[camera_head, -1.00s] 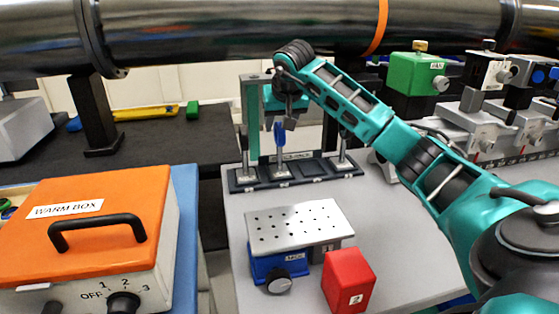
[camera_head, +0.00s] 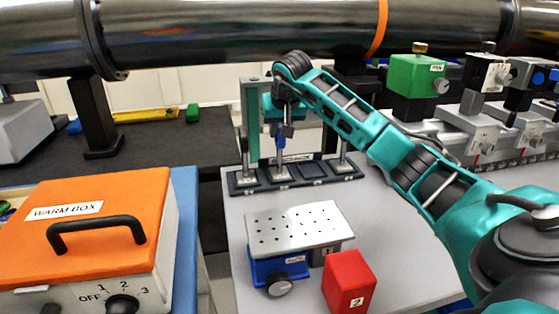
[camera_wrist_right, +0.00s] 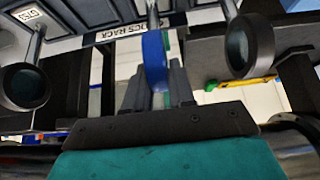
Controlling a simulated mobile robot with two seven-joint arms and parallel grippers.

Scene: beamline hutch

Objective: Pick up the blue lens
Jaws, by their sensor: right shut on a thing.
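The blue lens (camera_head: 280,143) is a narrow blue shape on a thin post at the optics rack (camera_head: 318,181), mostly covered by my right gripper (camera_head: 282,130). In the right wrist view the blue lens (camera_wrist_right: 154,60) shows edge-on between the fingers of my right gripper (camera_wrist_right: 157,83), which is shut on it. Its post runs up the picture towards the rack (camera_wrist_right: 95,38). I cannot tell whether the post is clear of the rack. My left gripper is not in view.
Two black-rimmed round lenses, left (camera_wrist_right: 26,86) and right (camera_wrist_right: 249,46), flank the blue one closely. A perforated plate (camera_head: 297,226) on a blue jack and a red block (camera_head: 348,282) stand in front. An orange warm box (camera_head: 90,220) is at left. A steel pipe (camera_head: 230,30) crosses behind.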

